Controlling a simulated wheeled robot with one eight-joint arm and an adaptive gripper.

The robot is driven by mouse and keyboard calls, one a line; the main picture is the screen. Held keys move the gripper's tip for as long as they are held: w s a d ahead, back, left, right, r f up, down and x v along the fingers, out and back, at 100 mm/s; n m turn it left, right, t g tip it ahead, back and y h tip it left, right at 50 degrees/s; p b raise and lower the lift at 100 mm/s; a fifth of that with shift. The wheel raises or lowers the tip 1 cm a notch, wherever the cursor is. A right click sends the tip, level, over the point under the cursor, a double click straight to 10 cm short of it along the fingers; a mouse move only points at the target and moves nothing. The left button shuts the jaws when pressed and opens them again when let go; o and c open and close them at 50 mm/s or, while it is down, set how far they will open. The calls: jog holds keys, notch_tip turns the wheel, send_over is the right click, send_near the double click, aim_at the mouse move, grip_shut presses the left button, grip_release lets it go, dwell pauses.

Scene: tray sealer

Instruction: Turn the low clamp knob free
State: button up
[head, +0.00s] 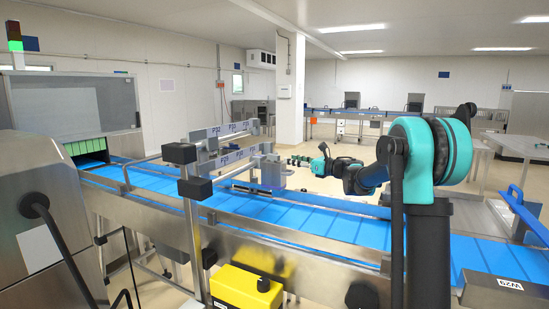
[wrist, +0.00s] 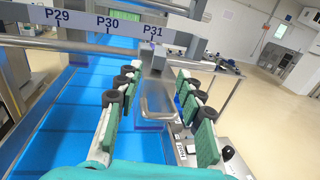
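My gripper (head: 299,161) is at the far side of the blue conveyor in the head view. In the wrist view my gripper (wrist: 159,78) is open, its two green-padded fingers spread on either side of a grey metal bracket (wrist: 158,103). I see no contact with the bracket. In the head view, black clamp pieces (head: 179,152) and (head: 195,188) sit high and lower on the near post. I cannot tell which part is the low clamp knob; it may be hidden.
A rail with labels P29 to P31 (wrist: 103,22) crosses above the blue belt (wrist: 62,125). The belt (head: 340,225) runs across the head view. A yellow box (head: 235,285) hangs on the near side. Open floor (wrist: 262,95) lies to the right in the wrist view.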

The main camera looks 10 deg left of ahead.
aim_at(279, 157)
jog(key=x, duration=1)
jog(key=shift+w+a, duration=0.15)
jog(key=shift+a, duration=0.1)
jog(key=shift+c, duration=0.3)
grip_shut()
